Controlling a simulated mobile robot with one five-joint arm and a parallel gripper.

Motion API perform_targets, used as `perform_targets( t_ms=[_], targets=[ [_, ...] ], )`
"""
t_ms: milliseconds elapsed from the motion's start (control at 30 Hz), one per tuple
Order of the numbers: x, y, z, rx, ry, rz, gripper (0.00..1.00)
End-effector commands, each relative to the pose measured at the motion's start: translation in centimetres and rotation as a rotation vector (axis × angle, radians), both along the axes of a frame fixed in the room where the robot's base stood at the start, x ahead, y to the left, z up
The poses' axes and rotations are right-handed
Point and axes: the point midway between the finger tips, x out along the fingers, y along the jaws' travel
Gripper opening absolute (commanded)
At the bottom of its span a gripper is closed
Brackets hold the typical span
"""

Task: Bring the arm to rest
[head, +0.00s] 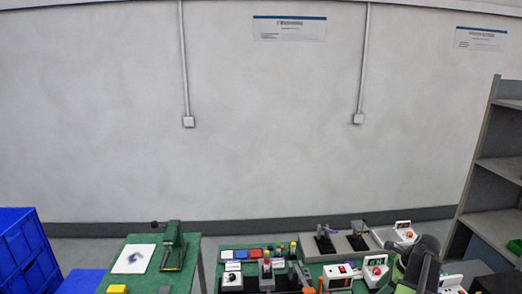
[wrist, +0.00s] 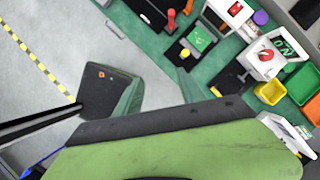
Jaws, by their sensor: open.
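My gripper (wrist: 140,105) shows in the wrist view, with a large green and black jaw across the bottom and a smaller dark jaw piece at the left. The jaws stand apart and I see nothing held between them. In the head view, dark and green parts of my arm (head: 418,262) rise at the lower right, in front of the bench's right end. The fingertips are not clear there.
A green-topped bench (head: 232,243) carries several fixtures and small boxes. Another green table (head: 193,262) holds a green press (head: 174,246). Blue crates (head: 22,250) stand left, a grey shelf (head: 480,165) right. In the wrist view, yellow (wrist: 270,92) and orange bins (wrist: 301,84) lie right; grey floor is open left.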

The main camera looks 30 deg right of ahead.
Motion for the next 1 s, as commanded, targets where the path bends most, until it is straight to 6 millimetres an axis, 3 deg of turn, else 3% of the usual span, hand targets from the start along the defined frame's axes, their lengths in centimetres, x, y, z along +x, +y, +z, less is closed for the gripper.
perform_targets(
  t_ms=[167, 267, 400, 500, 600, 700, 900, 1000],
  targets=[
    [6.3, 5.4, -1.7, -0.003, 0.003, 0.135, 0.47],
    [10.6, 10.3, -3.0, -0.008, 0.011, 0.244, 0.47],
    [16.7, 20.5, -5.5, -0.04, 0.029, 0.472, 0.47],
    [19.6, 28.6, -7.3, -0.086, 0.031, 0.695, 0.47],
    [21.1, 36.3, -8.9, -0.145, 0.022, 0.944, 0.47],
    [21.4, 42.5, -10.2, -0.203, 0.005, 1.183, 0.47],
    [20.1, 51.6, -12.3, -0.328, -0.041, 1.664, 0.47],
    [18.9, 53.6, -12.8, -0.401, -0.068, 1.93, 0.47]
  ],
)
